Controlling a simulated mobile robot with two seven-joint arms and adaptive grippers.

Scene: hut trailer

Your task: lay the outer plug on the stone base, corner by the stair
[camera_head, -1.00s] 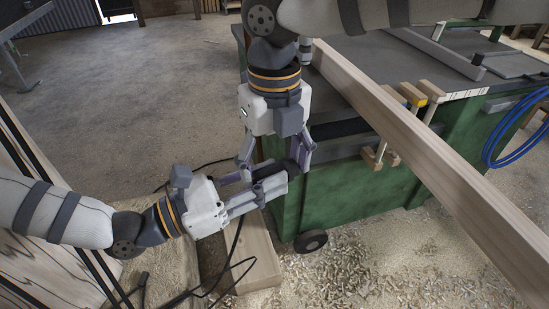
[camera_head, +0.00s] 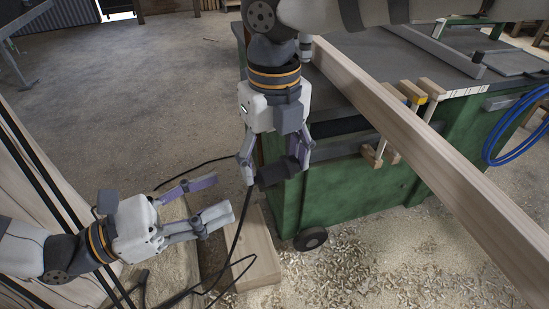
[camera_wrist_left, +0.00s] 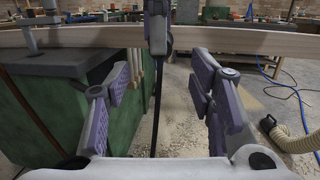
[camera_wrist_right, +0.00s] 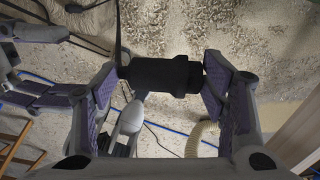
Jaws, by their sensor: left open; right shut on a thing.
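The plug (camera_head: 272,175) is black and cylindrical, with a black cable (camera_head: 236,235) hanging from its left end towards the floor. My right gripper (camera_head: 275,170) points down and is shut on it, in the air beside the green bench. In the right wrist view the plug (camera_wrist_right: 160,76) lies crosswise between the finger pads. My left gripper (camera_head: 216,198) is open and empty, to the left of the plug and apart from it. In the left wrist view its fingers (camera_wrist_left: 160,85) stand wide apart, with the cable (camera_wrist_left: 155,100) hanging beyond them. I cannot make out the stone base or stair with certainty.
The green bench (camera_head: 345,200) with a long timber beam (camera_head: 430,150) across it stands on the right. A wooden block (camera_head: 262,262) lies on the floor below the plug. Wood shavings (camera_head: 390,260) cover the floor by the bench. Open grey floor (camera_head: 130,110) extends at upper left.

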